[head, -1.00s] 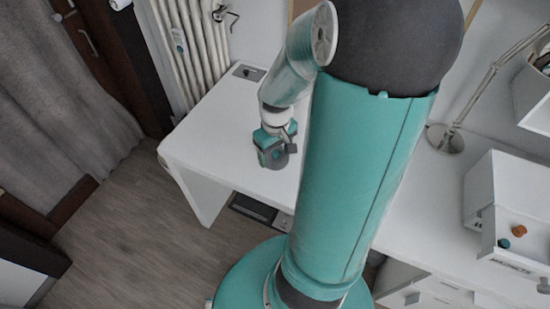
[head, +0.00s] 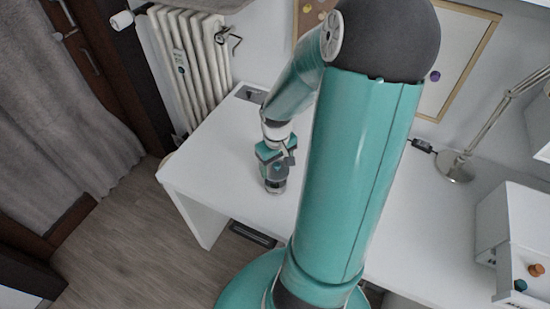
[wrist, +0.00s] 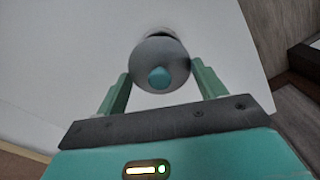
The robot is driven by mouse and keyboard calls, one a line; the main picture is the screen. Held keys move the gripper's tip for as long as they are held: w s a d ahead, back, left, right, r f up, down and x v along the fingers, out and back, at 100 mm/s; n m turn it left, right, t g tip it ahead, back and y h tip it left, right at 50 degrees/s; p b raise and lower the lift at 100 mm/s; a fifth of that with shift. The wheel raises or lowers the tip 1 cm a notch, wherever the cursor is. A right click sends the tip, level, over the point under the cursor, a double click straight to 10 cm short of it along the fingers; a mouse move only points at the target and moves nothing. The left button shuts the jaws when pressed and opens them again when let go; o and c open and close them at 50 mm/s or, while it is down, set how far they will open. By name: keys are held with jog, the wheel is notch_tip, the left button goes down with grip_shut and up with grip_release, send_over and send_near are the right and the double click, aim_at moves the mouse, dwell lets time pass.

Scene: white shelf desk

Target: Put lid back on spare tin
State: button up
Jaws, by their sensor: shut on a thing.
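A round grey lid (wrist: 178,78) with a teal knob (wrist: 159,77) sits between the two teal fingers of my gripper (wrist: 160,68) in the wrist view, and they are shut on it. Just past the lid's far edge shows a small pale and dark shape (wrist: 157,32), blurred. It may be the tin, mostly hidden by the lid. In the head view my gripper (head: 273,176) points down at the left part of the white desk (head: 222,160). A grey round body (head: 275,187) shows at its tip. I cannot tell whether the lid rests on the tin.
The desktop around my gripper is clear. A lamp (head: 455,168) stands at the right, and a white box unit (head: 512,225) with an orange and a teal knob is at the far right. A radiator (head: 190,60) is behind the desk's left end. My arm hides the desk's middle.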

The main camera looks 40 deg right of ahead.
aim_at(275, 172)
jog(key=shift+w+f, duration=0.15)
jog(key=shift+f, duration=2)
jog(key=shift+f, duration=0.15)
dwell(0.5)
jog(key=o, duration=1)
jog(key=shift+o, duration=0.7)
jog(key=shift+r, duration=3.5)
grip_shut()
